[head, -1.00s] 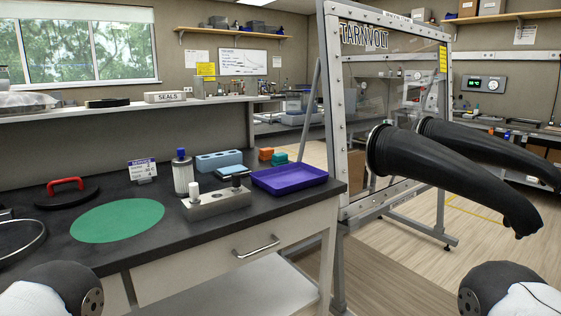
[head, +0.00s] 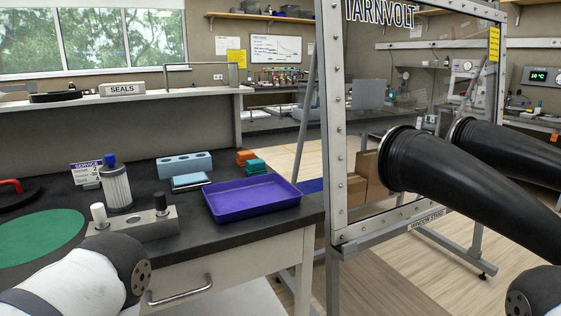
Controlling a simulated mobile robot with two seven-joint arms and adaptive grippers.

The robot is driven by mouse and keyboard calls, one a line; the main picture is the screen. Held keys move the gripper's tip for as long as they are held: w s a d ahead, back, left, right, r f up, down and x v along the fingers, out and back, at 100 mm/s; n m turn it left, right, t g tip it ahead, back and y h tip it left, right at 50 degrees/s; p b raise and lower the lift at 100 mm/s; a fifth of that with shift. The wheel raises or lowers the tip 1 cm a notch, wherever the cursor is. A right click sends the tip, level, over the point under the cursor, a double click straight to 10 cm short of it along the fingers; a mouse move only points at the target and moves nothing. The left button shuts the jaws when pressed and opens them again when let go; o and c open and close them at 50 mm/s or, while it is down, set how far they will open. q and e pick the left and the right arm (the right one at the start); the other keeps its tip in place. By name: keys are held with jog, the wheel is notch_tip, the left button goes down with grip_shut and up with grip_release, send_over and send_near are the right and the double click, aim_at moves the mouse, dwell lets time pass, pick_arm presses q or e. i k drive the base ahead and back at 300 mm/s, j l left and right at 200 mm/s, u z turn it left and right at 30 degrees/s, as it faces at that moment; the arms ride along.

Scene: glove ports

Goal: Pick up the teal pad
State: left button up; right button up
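A small teal pad (head: 256,166) lies on the dark bench top near its back right. It is just in front of the orange pads (head: 245,156) and behind the purple tray (head: 252,197); I cannot tell whether it touches the orange pads. Parts of my two arms show at the bottom left and bottom right corners. Neither gripper is in view, and nothing covers the teal pad.
A metal block with white and black posts (head: 135,224), a clear cylinder with a blue cap (head: 115,187) and a blue block with holes (head: 184,165) stand left of the tray. A green round mat (head: 38,236) lies left. Black gloves (head: 435,170) stick out from the framed window on the right.

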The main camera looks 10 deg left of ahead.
aim_at(256, 167)
jog(key=i+l, duration=0.3)
jog(key=l, duration=0.15)
jog(key=i+l, duration=0.3)
jog(key=l, duration=0.15)
jog(key=i+l, duration=0.3)
jog(key=l, duration=0.15)
jog(key=u, duration=0.05)
